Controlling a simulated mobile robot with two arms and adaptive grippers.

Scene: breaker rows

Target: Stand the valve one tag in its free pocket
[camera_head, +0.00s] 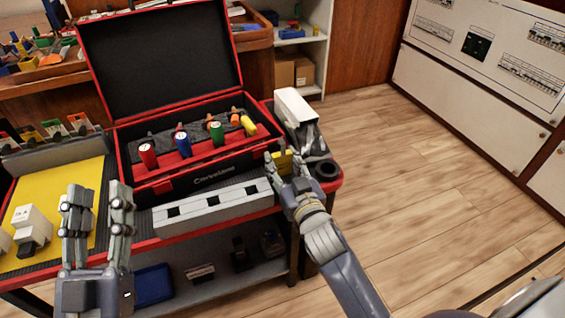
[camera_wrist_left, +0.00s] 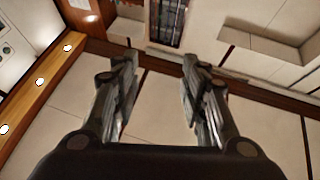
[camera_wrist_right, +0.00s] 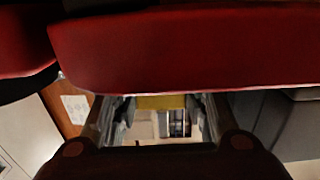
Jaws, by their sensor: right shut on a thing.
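My right gripper (camera_head: 283,165) is shut on a small yellow tag (camera_head: 284,158), above the right end of the bench, beside the open case. The yellow tag also shows between the fingers in the right wrist view (camera_wrist_right: 162,102); I cannot read any marking on it. A long pale block (camera_head: 192,217) with three dark square pockets lies along the bench's front edge, left of the right gripper. The pockets look empty. My left gripper (camera_head: 98,192) is open and empty at the left, in front of the yellow mat. The left wrist view shows nothing between its fingers (camera_wrist_left: 158,68).
An open black and red case (camera_head: 180,186) holds red, blue, green and yellow handled items. A rack of coloured tags (camera_head: 52,143) stands at the left behind a yellow mat (camera_head: 72,189).

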